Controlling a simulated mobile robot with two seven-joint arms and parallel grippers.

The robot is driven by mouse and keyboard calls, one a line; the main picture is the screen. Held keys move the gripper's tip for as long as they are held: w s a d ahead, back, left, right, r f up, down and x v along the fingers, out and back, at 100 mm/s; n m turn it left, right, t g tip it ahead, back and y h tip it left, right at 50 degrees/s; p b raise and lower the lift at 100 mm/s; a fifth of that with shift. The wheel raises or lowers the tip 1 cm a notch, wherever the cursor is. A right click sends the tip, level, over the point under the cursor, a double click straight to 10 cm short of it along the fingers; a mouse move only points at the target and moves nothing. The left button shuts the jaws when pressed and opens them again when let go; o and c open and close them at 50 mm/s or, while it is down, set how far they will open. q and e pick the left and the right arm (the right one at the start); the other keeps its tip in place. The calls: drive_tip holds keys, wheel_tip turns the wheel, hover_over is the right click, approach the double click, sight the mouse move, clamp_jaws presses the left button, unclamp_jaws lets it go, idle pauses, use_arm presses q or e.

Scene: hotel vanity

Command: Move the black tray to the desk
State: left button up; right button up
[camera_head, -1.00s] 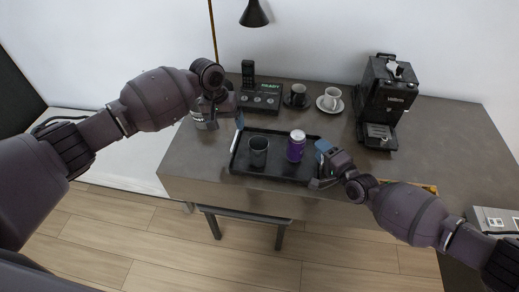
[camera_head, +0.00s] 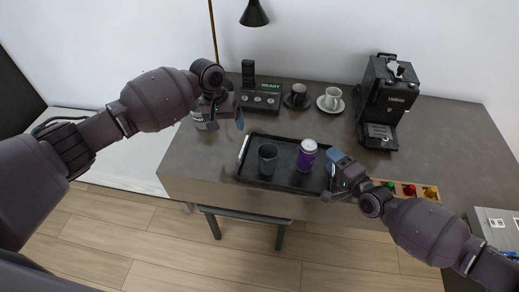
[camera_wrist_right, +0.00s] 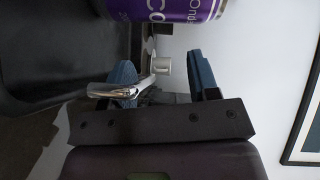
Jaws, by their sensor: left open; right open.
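The black tray (camera_head: 286,166) is at the front middle of the desk (camera_head: 205,160); I cannot tell if it rests fully flat. It carries a dark cup (camera_head: 267,159) and a purple can (camera_head: 306,156), both upright. My left gripper (camera_head: 222,114) is open, behind and left of the tray, apart from its silver left handle. My right gripper (camera_head: 336,173) is open at the tray's right end. In the right wrist view, the tray's silver handle (camera_wrist_right: 134,94) shows by the fingers (camera_wrist_right: 163,80); whether they touch is unclear. The can (camera_wrist_right: 165,8) shows above.
A phone base (camera_head: 260,97), a dark cup (camera_head: 298,96), a white cup on a saucer (camera_head: 333,99) and a coffee machine (camera_head: 387,105) stand along the back. A box of coloured items (camera_head: 410,190) lies right of my right gripper. The desk's left front is clear.

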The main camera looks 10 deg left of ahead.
drive_tip(key=v, duration=0.3)
drive_tip(key=f+v, duration=0.1)
drive_tip(key=v, duration=0.2)
drive_tip(key=shift+s+d+f, duration=0.15)
drive_tip(key=shift+s, duration=0.1)
drive_tip(key=shift+s+d, duration=0.3)
drive_tip(key=shift+s, duration=0.1)
use_arm(q)
drive_tip(key=shift+f, duration=0.15)
use_arm(e)
drive_tip(key=shift+r, duration=0.25)
drive_tip(key=shift+d, duration=0.1)
